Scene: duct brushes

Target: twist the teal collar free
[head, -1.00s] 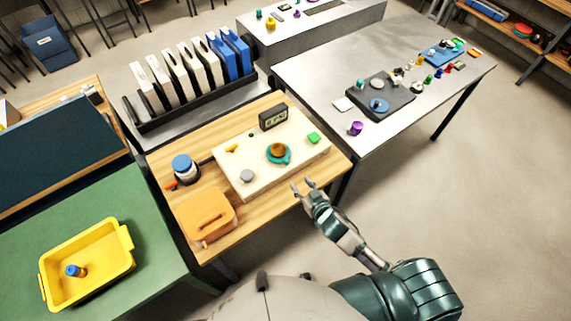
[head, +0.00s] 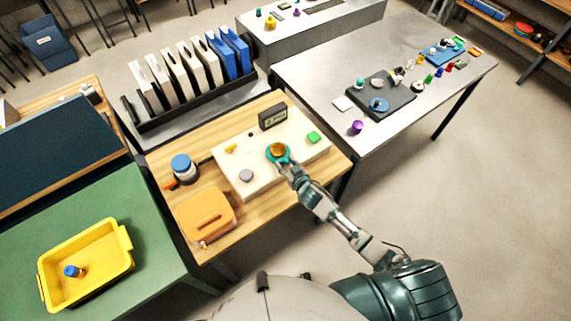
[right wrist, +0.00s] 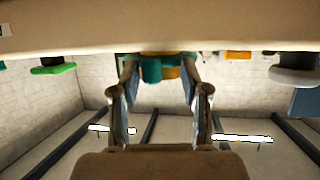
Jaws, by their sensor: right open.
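The teal collar (head: 270,158) sits on the cream panel (head: 309,152) around an orange-brown round piece (head: 278,149). My right gripper (head: 284,166) is at the collar's near edge in the head view and hides part of it. In the right wrist view the teal collar (right wrist: 152,68) shows between and just beyond the fingertips of my right gripper (right wrist: 158,68), with some orange beside it. The fingers are apart, one to each side of the collar. I cannot tell whether they touch it. My left gripper is not in view.
The panel also bears a grey knob (head: 246,176), a green button (head: 313,137), a yellow switch (head: 231,148) and a dark display (head: 272,117). An orange case (head: 206,214) and a blue-topped jar (head: 181,163) stand left on the wooden table. A yellow tray (head: 118,265) lies further left.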

